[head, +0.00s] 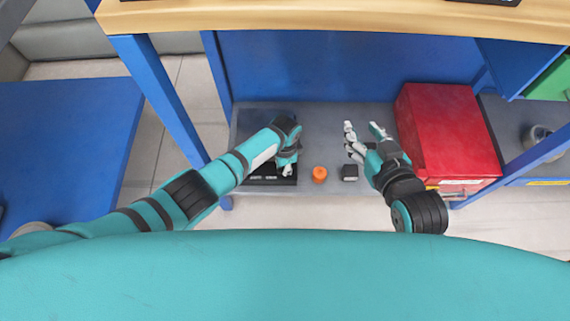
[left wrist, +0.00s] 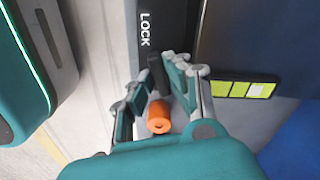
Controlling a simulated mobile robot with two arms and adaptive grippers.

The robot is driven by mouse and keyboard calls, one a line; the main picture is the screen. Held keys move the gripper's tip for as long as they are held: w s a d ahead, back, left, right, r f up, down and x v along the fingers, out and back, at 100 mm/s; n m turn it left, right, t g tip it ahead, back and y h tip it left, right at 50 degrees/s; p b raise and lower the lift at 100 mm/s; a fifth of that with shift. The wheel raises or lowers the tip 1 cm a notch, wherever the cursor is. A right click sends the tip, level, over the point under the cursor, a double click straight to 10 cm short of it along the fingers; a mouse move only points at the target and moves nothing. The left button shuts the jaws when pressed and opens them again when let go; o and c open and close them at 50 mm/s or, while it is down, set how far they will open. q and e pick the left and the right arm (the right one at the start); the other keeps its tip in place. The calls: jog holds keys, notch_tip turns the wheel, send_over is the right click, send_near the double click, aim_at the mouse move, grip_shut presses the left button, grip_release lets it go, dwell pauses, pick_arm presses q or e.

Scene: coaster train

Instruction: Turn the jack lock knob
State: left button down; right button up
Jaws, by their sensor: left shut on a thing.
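The black jack device (head: 262,180) with small white lettering lies on the grey shelf under the bench. In the left wrist view its dark panel reads LOCK (left wrist: 145,30), and a black knob (left wrist: 156,74) sits just below the lettering. My left gripper (head: 287,169) is at the device's right end. In the left wrist view its fingers (left wrist: 160,82) are shut on the knob from both sides, partly hiding it. My right gripper (head: 361,128) is open and empty, its fingers spread above the shelf, left of the red box.
An orange cylinder (head: 319,174) and a small black block (head: 349,172) are on the shelf between my grippers. A red box (head: 447,130) stands at the right. The wooden bench top (head: 330,18) overhangs the shelf, with blue legs (head: 160,95) at the sides.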

dwell(0.3)
pick_arm(q)
jog(key=c, duration=1.3)
grip_release()
notch_tip(320, 180, up, 12)
jog(key=shift+f, duration=0.1)
